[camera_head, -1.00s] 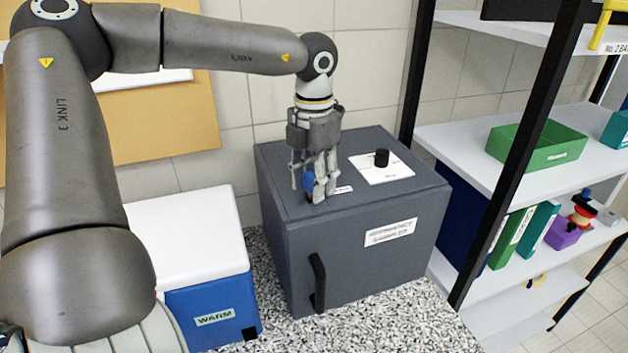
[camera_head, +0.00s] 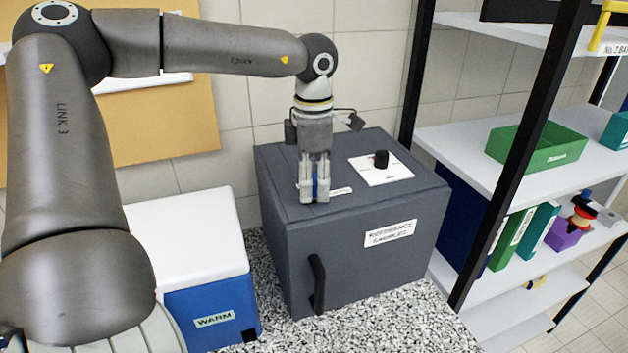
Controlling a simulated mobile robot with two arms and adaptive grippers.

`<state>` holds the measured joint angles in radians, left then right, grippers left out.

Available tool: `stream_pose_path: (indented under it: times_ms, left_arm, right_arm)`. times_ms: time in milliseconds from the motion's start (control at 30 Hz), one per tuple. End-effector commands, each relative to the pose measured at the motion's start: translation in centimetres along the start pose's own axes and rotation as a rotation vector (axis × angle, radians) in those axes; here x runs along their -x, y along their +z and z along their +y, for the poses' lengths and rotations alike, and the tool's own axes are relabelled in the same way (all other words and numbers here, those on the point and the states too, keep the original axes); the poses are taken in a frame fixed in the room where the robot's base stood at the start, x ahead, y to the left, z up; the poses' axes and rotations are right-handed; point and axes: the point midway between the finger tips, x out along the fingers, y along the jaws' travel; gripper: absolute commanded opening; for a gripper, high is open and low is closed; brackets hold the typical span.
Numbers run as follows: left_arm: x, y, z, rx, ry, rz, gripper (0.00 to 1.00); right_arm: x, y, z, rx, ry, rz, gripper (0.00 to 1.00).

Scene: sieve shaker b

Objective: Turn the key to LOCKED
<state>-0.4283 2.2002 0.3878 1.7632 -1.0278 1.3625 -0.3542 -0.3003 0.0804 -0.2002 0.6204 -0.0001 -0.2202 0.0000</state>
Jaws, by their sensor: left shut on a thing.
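A dark grey cabinet box (camera_head: 345,260) stands on the speckled counter. My left gripper (camera_head: 314,196) points down onto the front left part of its top and is shut on the blue key (camera_head: 315,184). Only a narrow blue strip of the key shows between the fingers; the lock under it is hidden. A small white label (camera_head: 341,191) lies on the top just right of the fingers; its text is too small to read. My right gripper is not in view.
A black knob (camera_head: 381,159) on a white plate sits on the box top, right of my gripper. A black handle (camera_head: 318,283) sticks out from the front. A blue cooler (camera_head: 213,312) marked WARM stands left. A shelf rack (camera_head: 520,130) stands right.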

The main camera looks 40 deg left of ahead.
Motion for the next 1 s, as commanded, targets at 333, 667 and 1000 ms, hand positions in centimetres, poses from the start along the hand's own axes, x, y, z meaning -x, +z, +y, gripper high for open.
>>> stream_pose_path:
  times_ms: [333, 667, 1000]
  left_arm:
    - [0.0, 0.0, 0.0, -0.029, 0.001, 0.001, 0.5]
    - [0.0, 0.0, 0.0, -0.027, 0.0, 0.0, 0.64]
    - [3.2, 0.1, 0.1, -0.026, 0.004, -0.004, 0.64]
  right_arm:
    - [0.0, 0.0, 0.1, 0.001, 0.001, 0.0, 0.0]
    - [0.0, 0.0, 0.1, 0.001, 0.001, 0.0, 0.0]
    - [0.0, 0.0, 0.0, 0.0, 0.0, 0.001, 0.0]
